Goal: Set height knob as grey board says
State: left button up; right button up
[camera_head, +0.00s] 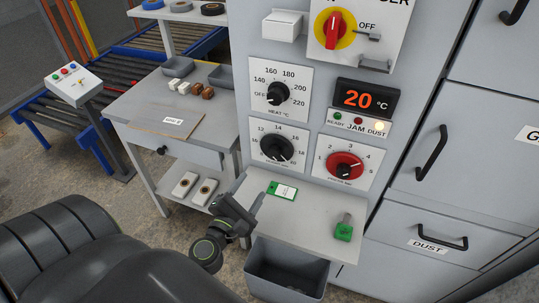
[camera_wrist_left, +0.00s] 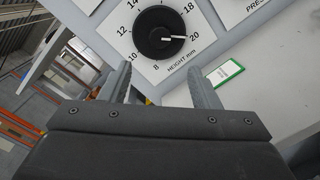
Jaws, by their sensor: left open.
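The height knob (camera_head: 277,148) is a black round knob on a white dial plate on the machine front. It also shows in the left wrist view (camera_wrist_left: 158,32), where its pale pointer points right, close to the 20 mark. A flat grey-brown board (camera_head: 150,117) with a white label (camera_head: 173,121) lies on the side table; the label is too small to read. My left gripper (camera_head: 248,205) is open and empty, below and left of the knob and apart from it. Its two fingers (camera_wrist_left: 160,85) show below the dial in the wrist view. My right gripper is not in view.
A shelf (camera_head: 308,215) below the dials holds a green-edged card (camera_head: 283,190) and a green padlock-like thing (camera_head: 344,228). A heat knob (camera_head: 277,93) is above, and a red pressure knob (camera_head: 344,166) is to the right. A grey bin (camera_head: 287,272) stands under the shelf.

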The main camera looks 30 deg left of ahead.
aim_at(272, 156)
pick_arm(q)
jog(key=w, duration=0.4)
jog(key=w+a+p, duration=0.1)
jog(key=w, duration=0.3)
jog(key=w+a, duration=0.1)
jog(key=w, duration=0.3)
jog(key=shift+p, duration=0.35)
jog(key=c, duration=1)
